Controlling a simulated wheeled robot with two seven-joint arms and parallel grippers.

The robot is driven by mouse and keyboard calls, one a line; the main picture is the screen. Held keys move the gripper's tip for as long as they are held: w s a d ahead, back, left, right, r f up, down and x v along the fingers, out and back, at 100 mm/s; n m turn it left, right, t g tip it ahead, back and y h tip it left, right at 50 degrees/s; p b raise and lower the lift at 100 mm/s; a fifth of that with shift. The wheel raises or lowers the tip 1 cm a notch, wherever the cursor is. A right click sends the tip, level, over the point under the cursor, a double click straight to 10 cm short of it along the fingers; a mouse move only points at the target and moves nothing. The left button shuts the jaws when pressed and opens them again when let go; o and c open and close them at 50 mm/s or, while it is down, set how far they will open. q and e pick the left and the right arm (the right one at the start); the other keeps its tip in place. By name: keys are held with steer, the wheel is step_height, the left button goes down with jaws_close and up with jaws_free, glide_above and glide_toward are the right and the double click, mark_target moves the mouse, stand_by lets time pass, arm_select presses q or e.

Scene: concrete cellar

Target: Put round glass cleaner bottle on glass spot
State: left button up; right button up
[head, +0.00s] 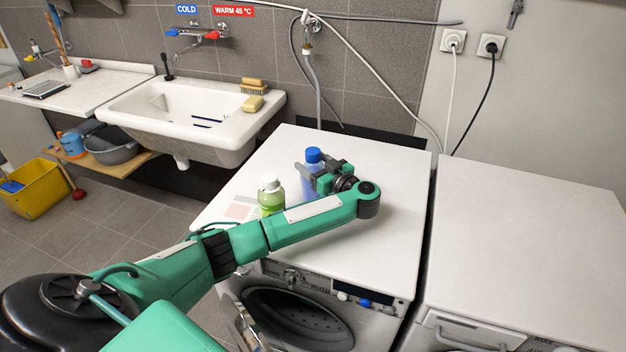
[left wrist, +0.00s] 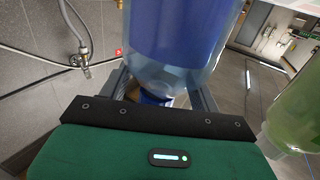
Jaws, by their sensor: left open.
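A clear bottle with blue contents and a blue cap (head: 313,157) stands on the left washing machine, likely the glass cleaner; no label is readable. My left gripper (head: 318,180) is open beside it in the head view. In the left wrist view the blue bottle (left wrist: 180,35) looms large at the gap between the fingers (left wrist: 160,92); I cannot tell whether they touch it. A green bottle with a white cap (head: 271,195) stands to its left, and it shows at the right of the wrist view (left wrist: 298,112). A pale sheet with pinkish patches (head: 238,211) lies partly hidden; I cannot tell which patch is the glass spot.
The left washing machine top (head: 390,160) is clear behind and right of the gripper. A second white machine (head: 530,230) stands right across a narrow gap. A sink (head: 190,120) with a brush and soap is at the left. Hoses hang behind.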

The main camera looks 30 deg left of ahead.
arm_select(q)
jaws_close()
stand_by(0.3)
